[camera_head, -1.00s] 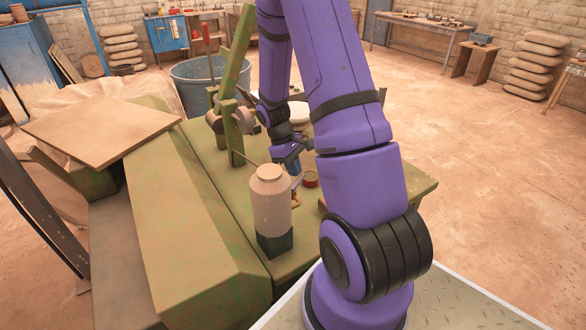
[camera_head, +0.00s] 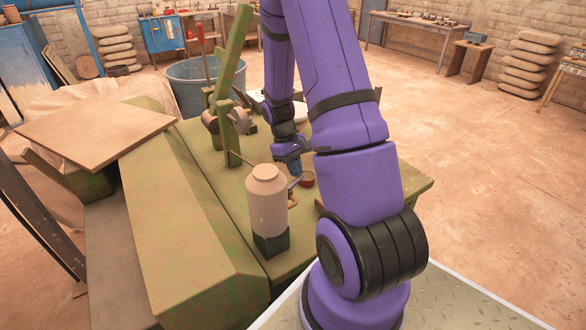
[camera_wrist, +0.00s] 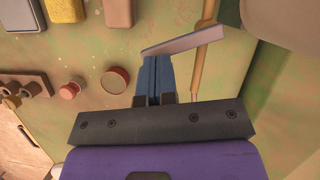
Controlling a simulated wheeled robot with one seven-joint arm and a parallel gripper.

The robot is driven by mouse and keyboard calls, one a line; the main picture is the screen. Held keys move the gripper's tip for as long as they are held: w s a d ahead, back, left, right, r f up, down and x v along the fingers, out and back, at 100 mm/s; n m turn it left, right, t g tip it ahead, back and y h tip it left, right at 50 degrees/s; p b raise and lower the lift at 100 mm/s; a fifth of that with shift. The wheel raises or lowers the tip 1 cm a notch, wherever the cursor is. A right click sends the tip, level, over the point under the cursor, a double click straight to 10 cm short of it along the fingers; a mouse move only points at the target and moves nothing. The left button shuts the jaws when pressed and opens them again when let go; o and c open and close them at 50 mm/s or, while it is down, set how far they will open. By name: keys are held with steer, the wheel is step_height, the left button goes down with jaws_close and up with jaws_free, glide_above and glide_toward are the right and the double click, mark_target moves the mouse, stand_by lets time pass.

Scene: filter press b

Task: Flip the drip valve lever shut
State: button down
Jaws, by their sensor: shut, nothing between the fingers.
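In the wrist view a flat grey bar (camera_wrist: 185,41), which looks like the drip valve lever, lies slanted across the top of my fingers. Its right end meets a thin tan rod (camera_wrist: 205,60). My gripper (camera_wrist: 157,58) has its blue fingers shut together with nothing between them. Their tips are at the bar's left part and seem to touch it, though I cannot be sure. In the head view my gripper (camera_head: 295,170) is low over the green press table, just behind the pale jar; the lever is too small there to judge.
The pale jar with a dark base (camera_head: 268,208) stands close in front of my gripper. A round red-rimmed tin (camera_wrist: 117,80) is left of my fingers in the wrist view. A tall green upright (camera_head: 232,55) rises behind on the left. The table's right edge lies beyond my arm.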

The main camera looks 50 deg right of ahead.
steer(key=shift+s+d+m, duration=0.1)
steer(key=shift+s+m, duration=0.2)
steer(key=shift+m, duration=0.3)
steer(key=shift+s+d+m+y, duration=0.1)
steer(key=shift+s+m+y, duration=0.25)
steer(key=shift+m+y, duration=0.25)
steer(key=shift+w, duration=0.1)
stand_by(0.7)
steer(key=shift+w+a, duration=0.5)
steer(key=shift+a, duration=0.05)
steer(key=shift+w, duration=0.1)
